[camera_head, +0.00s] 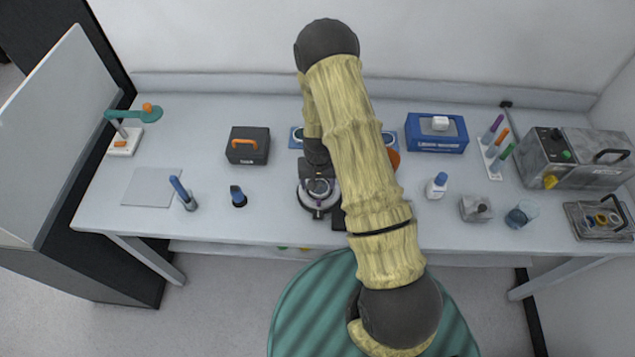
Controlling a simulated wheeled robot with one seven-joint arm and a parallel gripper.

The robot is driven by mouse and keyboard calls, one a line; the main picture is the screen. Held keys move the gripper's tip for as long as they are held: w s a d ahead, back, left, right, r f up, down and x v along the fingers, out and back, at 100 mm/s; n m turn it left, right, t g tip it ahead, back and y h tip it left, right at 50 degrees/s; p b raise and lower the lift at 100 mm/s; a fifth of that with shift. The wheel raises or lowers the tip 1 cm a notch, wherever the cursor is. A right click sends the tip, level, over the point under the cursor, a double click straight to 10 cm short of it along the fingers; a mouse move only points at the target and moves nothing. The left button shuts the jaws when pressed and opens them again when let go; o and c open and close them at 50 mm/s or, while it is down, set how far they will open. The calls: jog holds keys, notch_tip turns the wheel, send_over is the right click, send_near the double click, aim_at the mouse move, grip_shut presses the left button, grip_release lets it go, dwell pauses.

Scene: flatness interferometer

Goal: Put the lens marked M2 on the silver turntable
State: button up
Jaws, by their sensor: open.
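My gripper (317,181), dark and small in the head view, points down over a round silver disc on a dark base, which looks like the silver turntable (319,201). The gripper is open, and its fingers cover part of the disc. Whether anything lies on the disc or between the fingers is too small to tell. Behind the gripper, a blue holder (296,138) with a round lens-like piece shows left of my forearm. Another blue piece (390,138) shows to the right, partly hidden by my arm. No M2 mark is readable.
A black box with an orange handle (248,146) stands left. A blue box (436,133), white bottle (436,186), pen rack (495,150), glass (521,214) and grey metal case (575,158) stand right. My arm hides the middle of the table.

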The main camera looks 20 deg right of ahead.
jog(key=shift+s+d+f, duration=0.35)
jog(key=shift+d+f, duration=0.05)
jog(key=shift+f, duration=0.1)
jog(key=shift+w+r, duration=0.2)
jog(key=shift+r, duration=0.1)
notch_tip(320, 180, up, 18)
jog(key=b, duration=0.4)
jog(key=shift+a, duration=0.4)
jog(key=shift+f, duration=0.15)
jog(key=s+r+n+t, duration=0.1)
jog(key=s+r, duration=0.2)
jog(key=s, duration=0.4)
jog(key=s+r+n+t, duration=0.1)
jog(key=s+r, duration=0.3)
jog(key=s, duration=0.3)
jog(key=shift+d+n, duration=0.3)
